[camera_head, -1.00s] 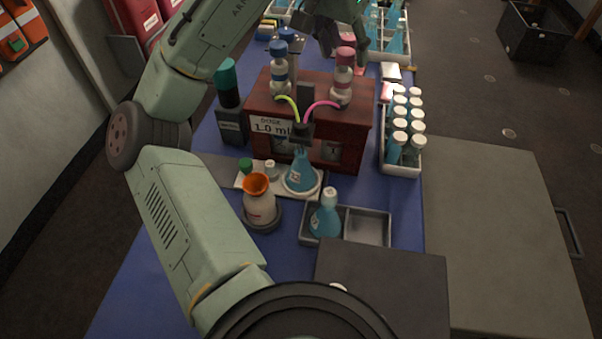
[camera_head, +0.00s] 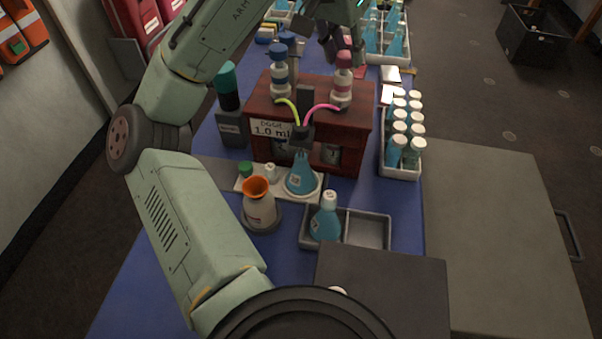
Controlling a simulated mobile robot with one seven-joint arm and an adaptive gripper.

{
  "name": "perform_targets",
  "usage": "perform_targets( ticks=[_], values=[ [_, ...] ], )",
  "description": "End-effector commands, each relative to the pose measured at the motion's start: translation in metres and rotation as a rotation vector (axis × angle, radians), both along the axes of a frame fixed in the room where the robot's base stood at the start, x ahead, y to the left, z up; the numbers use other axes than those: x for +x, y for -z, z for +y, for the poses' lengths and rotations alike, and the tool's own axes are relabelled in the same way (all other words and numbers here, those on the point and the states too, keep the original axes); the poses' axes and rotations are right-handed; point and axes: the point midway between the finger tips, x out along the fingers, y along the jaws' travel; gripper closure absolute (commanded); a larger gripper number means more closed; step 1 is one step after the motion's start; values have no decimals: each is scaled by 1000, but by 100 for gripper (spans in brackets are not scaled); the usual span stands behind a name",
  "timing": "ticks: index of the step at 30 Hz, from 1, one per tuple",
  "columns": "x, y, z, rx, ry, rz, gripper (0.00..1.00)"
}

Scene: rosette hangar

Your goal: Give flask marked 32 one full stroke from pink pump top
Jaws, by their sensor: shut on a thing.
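The pink pump top (camera_head: 343,59) is on the right-hand white bottle on the red-brown dosing box (camera_head: 343,118). My gripper (camera_head: 338,48) is shut on this top from behind and above; the arm and the top partly hide its fingertips. A pink tube runs from that side to the dark spout at the box's front. A conical flask with blue liquid (camera_head: 300,179) stands on a white plate under the spout. Its small label is too small to read. Another blue flask (camera_head: 326,222), with a white cap, stands in the left compartment of a grey tray (camera_head: 383,216).
A blue-topped pump (camera_head: 278,53) stands at the box's left, with another blue top behind. An orange-mouthed bottle (camera_head: 259,208) is at the front left. A rack of white-capped vials (camera_head: 402,172) stands to the right. The tray's right compartment is empty.

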Motion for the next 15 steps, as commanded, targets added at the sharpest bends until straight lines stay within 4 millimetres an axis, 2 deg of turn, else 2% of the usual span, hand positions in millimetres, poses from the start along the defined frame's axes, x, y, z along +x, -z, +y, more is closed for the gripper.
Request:
perform_targets(
  ticks=[15],
  values=[
    [0, -9, 0, -1, 0, -1, 90]
  ],
)
